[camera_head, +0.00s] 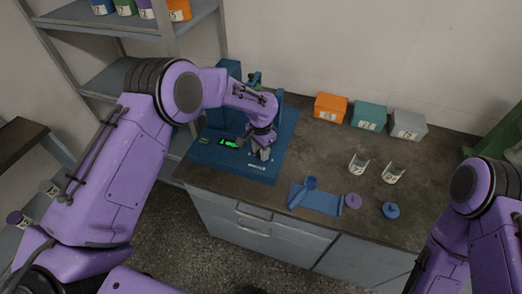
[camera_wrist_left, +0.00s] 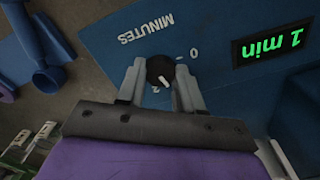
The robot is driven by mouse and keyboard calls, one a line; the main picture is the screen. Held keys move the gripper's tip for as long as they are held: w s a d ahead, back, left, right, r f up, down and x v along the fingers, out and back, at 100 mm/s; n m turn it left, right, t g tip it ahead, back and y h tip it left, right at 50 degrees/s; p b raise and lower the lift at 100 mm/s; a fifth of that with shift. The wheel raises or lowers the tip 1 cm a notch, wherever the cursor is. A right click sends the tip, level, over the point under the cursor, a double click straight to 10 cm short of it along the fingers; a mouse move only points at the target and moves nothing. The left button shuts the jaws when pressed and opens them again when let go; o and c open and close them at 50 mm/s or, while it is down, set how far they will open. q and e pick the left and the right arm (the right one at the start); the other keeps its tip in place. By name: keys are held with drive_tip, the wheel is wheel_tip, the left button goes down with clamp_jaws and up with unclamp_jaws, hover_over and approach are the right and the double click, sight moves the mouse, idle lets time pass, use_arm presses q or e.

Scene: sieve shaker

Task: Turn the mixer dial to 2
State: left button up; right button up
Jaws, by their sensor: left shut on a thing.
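The mixer dial (camera_wrist_left: 160,71) is a black round knob with a white mark on the blue mixer base. In the left wrist view it sits between the two fingers of my left gripper (camera_wrist_left: 162,80), which is shut on it. Numbers 0 and 2 and the word MINUTES are printed around it. A green display (camera_wrist_left: 275,45) reads "1 min", upside down in this view. In the head view the blue mixer (camera_head: 260,160) stands at the left of the counter, with my left gripper (camera_head: 262,153) over its front right part. The dial is hidden there. My right gripper is not in view.
On the counter (camera_head: 310,150) stand orange (camera_head: 330,107), teal (camera_head: 369,115) and grey (camera_head: 408,124) boxes, two glass beakers (camera_head: 358,163) (camera_head: 393,172), a blue scoop (camera_head: 303,191) on a blue mat (camera_head: 322,201), a purple lid (camera_head: 352,201) and a blue lid (camera_head: 390,210). Shelves (camera_head: 120,75) rise at the left.

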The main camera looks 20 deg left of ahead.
use_arm(q)
drive_tip(key=m, duration=0.4)
drive_tip(key=shift+m+b, duration=0.35)
drive_tip(key=shift+m, duration=1.75)
drive_tip(key=o, duration=1)
drive_tip(key=shift+o, duration=0.2)
wheel_tip(320, 180, up, 10)
drive_tip(key=b, duration=0.2)
drive_tip(key=shift+r, duration=0.25)
drive_tip(key=shift+d, duration=0.1)
